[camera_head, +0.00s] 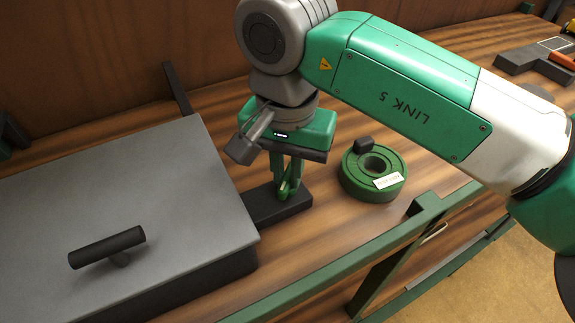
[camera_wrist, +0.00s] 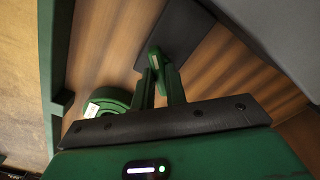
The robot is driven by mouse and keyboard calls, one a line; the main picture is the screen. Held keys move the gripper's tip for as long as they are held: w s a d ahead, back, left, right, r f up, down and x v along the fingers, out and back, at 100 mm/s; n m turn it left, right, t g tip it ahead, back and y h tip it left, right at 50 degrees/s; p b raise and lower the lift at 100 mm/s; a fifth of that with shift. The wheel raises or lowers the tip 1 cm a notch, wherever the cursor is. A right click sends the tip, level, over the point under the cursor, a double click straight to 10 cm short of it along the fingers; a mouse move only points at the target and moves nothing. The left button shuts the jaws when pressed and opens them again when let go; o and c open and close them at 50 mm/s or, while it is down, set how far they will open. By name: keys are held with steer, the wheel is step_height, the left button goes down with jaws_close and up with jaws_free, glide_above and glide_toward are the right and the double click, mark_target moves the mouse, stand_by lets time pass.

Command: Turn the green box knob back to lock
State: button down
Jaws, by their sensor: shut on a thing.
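A small dark box (camera_head: 268,207) sits on the wooden bench beside a large grey lidded case. A green knob (camera_head: 284,190) stands on its top. My gripper (camera_head: 288,182) points down over the box and is shut on the knob, which is partly hidden by the fingers. In the wrist view, the knob (camera_wrist: 155,56) shows between the ends of the two green fingers (camera_wrist: 160,76), with the dark box (camera_wrist: 180,32) behind it. The knob's exact angle is hard to tell.
The large grey case (camera_head: 150,185) with a black bar handle (camera_head: 107,247) stands close on the left. A round green ring-shaped part (camera_head: 362,182) with a white label lies to the right. A green rail (camera_head: 345,262) runs along the bench front. Tools (camera_head: 540,62) lie at far right.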

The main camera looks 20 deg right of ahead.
steer(key=m, duration=0.4)
steer(key=shift+b, duration=0.3)
steer(key=m, duration=0.4)
steer(key=shift+m, duration=0.3)
steer(key=m+b, duration=0.1)
steer(key=m, duration=0.3)
steer(key=shift+m+b, duration=0.3)
steer(key=shift+m, duration=2.2)
steer(key=c, duration=1.4)
jaws_free()
steer(key=shift+c, duration=0.2)
